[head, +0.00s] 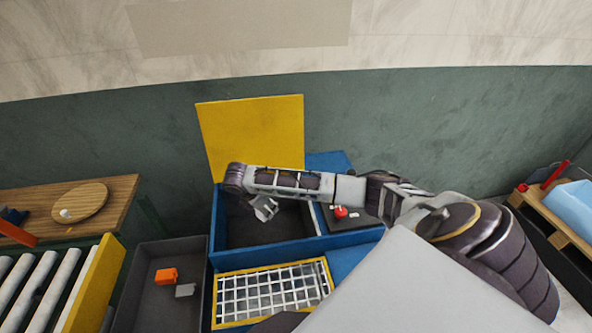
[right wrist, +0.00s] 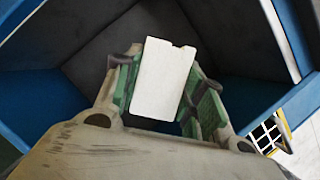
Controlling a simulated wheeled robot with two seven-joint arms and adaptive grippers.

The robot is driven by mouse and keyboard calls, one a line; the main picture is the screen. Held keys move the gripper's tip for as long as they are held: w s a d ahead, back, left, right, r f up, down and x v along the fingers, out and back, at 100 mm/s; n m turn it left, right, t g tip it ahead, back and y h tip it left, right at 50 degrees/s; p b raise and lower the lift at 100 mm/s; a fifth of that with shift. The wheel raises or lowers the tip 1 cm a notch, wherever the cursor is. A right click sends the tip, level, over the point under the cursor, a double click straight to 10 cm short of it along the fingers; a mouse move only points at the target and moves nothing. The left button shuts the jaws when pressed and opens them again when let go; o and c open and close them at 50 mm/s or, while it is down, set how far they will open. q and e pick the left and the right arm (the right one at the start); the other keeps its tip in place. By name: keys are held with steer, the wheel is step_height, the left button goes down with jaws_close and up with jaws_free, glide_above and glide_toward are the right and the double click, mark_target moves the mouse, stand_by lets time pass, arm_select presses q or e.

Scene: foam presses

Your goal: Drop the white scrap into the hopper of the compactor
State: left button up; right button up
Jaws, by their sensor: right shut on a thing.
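The white scrap (right wrist: 162,82) is a pale block that shows in the right wrist view. My right gripper (head: 264,209) is shut on it, with the green finger pads on both sides of it. The gripper points down into the open hopper (head: 232,232) of the blue compactor (head: 366,246). In the right wrist view, the hopper's dark inside and blue walls (right wrist: 28,102) surround the scrap. In the head view the scrap is hard to tell from the gripper. My left gripper is not in view.
A yellow lid (head: 250,132) stands open behind the hopper. A red button (head: 340,212) is on its right, and a white grid (head: 272,292) in front. A dark bin (head: 150,252) holds orange and grey pieces. A wooden table (head: 120,203) stands at left.

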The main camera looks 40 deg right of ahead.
steer(key=o, duration=0.9)
steer(key=shift+o, duration=0.2)
steer(key=v, duration=1.2)
steer(key=shift+s, duration=0.1)
stand_by(0.4)
